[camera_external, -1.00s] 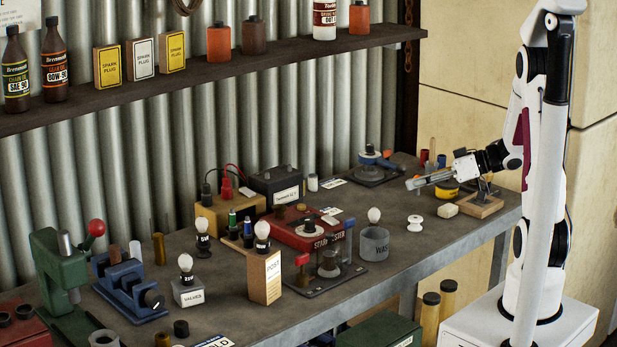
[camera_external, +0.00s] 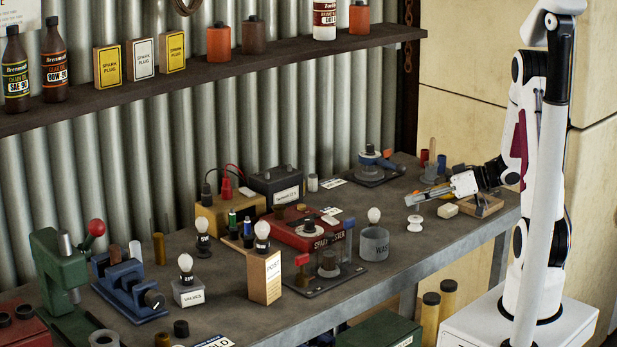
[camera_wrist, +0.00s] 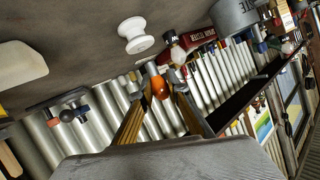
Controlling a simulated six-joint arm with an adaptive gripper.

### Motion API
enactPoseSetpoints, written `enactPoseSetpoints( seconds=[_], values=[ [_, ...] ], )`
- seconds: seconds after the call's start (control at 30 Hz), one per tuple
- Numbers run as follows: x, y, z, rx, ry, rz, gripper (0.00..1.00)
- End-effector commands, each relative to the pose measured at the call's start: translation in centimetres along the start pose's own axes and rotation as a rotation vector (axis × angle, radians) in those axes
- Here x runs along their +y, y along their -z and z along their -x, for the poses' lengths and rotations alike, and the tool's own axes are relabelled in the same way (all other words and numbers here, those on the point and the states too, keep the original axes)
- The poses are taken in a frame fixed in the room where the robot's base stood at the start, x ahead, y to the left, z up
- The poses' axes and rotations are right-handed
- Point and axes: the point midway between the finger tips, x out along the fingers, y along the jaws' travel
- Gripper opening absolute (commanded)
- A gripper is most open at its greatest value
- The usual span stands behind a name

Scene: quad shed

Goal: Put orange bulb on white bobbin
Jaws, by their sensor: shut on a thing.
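My gripper (camera_external: 409,199) is shut on the orange bulb (camera_wrist: 160,87), which shows between the fingertips in the wrist view, with its grey base pointing away from my gripper. The white bobbin (camera_external: 415,224) stands upright on the bench, just below my fingertips in that picture. In the wrist view the bobbin (camera_wrist: 134,34) shows above and left of the bulb, apart from it.
A pale block (camera_external: 444,210) lies right of the bobbin. The bench in front of the bobbin is clear.

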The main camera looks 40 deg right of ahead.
Motion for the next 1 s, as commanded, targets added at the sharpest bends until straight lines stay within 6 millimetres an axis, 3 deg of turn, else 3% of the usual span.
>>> enactPoseSetpoints(
  seconds=[0.23,0.77,0.8,0.87,1.0],
  values=[
    [0.4,-1.6,-0.7,0.0,0.0,-0.001,0.07],
    [0.5,-2.0,-0.8,0.001,0.0,0.0,0.07],
    [0.6,-2.0,-0.8,0.001,-0.001,0.001,0.21],
    [0.6,-2.0,-0.8,0.001,-0.001,0.001,0.33],
    [0.5,-2.0,-0.8,0.001,-0.001,0.001,0.33]
  ],
)
